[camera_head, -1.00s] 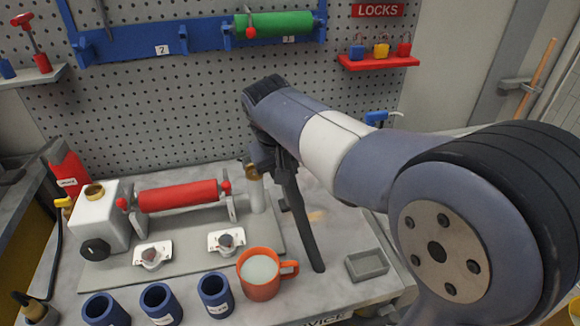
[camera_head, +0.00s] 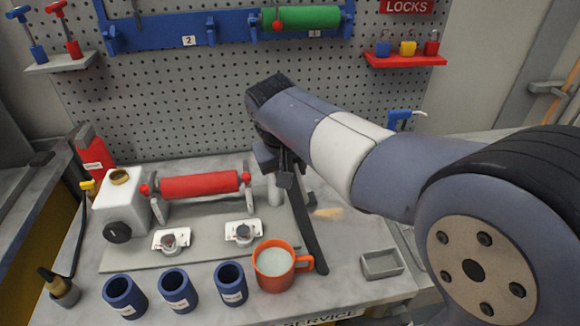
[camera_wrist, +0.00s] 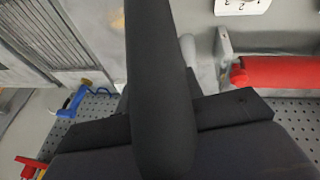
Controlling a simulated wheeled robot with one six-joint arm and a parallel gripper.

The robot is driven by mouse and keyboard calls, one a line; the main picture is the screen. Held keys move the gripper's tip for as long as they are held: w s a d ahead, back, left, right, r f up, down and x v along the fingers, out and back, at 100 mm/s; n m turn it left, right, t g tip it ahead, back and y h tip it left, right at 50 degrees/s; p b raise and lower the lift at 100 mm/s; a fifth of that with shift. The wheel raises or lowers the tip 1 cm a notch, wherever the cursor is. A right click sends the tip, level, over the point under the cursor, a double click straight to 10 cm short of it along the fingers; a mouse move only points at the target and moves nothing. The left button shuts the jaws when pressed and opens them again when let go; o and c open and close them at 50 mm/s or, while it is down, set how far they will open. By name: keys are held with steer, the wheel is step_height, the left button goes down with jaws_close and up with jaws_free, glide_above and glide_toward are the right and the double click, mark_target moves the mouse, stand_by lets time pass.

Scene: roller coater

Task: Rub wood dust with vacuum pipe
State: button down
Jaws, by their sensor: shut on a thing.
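My gripper (camera_head: 284,168) is shut on the black vacuum pipe (camera_head: 312,250), which hangs down, tilted, with its lower end close to the table front. In the wrist view the pipe (camera_wrist: 158,80) crosses between the dark fingers (camera_wrist: 150,125). The wood dust (camera_head: 328,213) is a small tan patch on the grey table, just right of the pipe's middle. The pipe's lower end is nearer the front than the dust. Whether the pipe touches the table is unclear.
An orange mug (camera_head: 273,282) stands just left of the pipe, its handle close to it. A small grey tray (camera_head: 381,264) is to the right. The roller coater with its red roller (camera_head: 198,184) and several blue cups (camera_head: 178,290) are left. A pegboard (camera_head: 200,100) stands behind.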

steer(key=d+p, duration=0.1)
steer(key=d, duration=1)
steer(key=shift+w+p, duration=0.3)
steer(key=shift+p, duration=0.05)
stand_by(1.8)
steer(key=shift+s+a+p, duration=0.15)
steer(key=shift+s+a, duration=0.2)
steer(key=shift+a, duration=1.5)
steer(key=shift+s+a+p, duration=0.15)
steer(key=shift+s+a, duration=0.25)
steer(key=shift+a, duration=1.4)
steer(key=shift+s+a+p, duration=0.15)
steer(key=shift+s+a, duration=0.2)
steer(key=shift+a, duration=1.5)
steer(key=w+d, duration=0.1)
steer(key=d, duration=1.4)
steer(key=shift+w+p, duration=0.25)
steer(key=shift+p, duration=0.15)
steer(key=shift+d+f, duration=0.1)
